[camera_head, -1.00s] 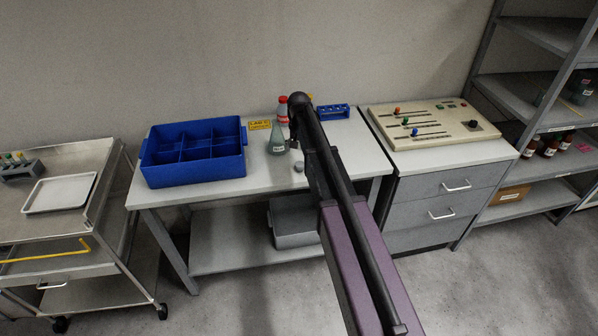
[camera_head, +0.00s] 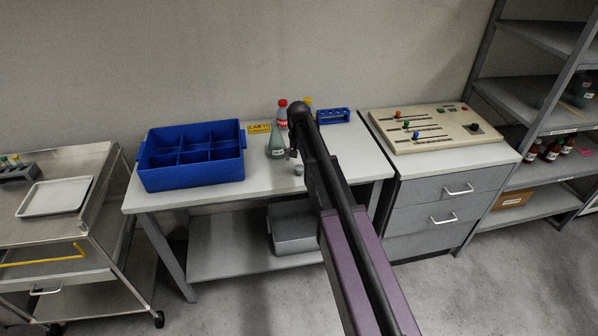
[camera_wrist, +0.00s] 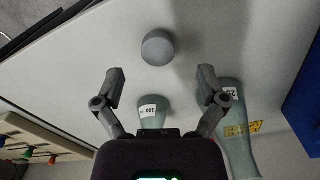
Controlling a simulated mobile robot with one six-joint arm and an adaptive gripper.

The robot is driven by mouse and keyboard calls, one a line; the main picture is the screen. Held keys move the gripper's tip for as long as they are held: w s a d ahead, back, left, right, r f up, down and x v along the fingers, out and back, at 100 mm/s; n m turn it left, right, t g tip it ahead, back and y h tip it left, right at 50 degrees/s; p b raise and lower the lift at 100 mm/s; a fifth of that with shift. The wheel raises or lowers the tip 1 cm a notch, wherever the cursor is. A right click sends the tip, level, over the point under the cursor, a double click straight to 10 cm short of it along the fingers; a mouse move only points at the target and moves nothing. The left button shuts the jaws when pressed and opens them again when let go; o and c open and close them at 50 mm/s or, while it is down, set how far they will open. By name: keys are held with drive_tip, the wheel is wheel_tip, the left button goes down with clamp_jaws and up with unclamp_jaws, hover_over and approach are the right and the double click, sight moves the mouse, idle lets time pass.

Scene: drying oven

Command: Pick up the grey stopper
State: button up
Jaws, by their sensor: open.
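The grey stopper (camera_wrist: 158,47) is a small round piece on the white table. In the wrist view it lies just beyond the fingertips, roughly midway between them and not touched. In the head view the stopper (camera_head: 299,170) is small and sits near the table's front edge, beside my arm. My gripper (camera_wrist: 160,72) is open and empty, its two fingers spread wide. In the head view my gripper (camera_head: 293,153) is mostly hidden by my own arm.
A conical flask (camera_head: 277,146), a red-capped bottle (camera_head: 282,112) and a yellow sign (camera_head: 259,128) stand close behind the stopper. A blue divided crate (camera_head: 192,175) is at left, a blue rack (camera_head: 333,115) at back right. The table front (camera_head: 255,188) is clear.

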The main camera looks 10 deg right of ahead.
sight(299, 168)
drive_tip(key=shift+d+f+b, duration=0.1)
drive_tip(key=shift+f+b, duration=2.15)
drive_tip(key=shift+f, duration=0.2)
drive_tip(key=shift+s, duration=0.1)
drive_tip(key=c, duration=0.8)
drive_tip(key=shift+c, duration=0.2)
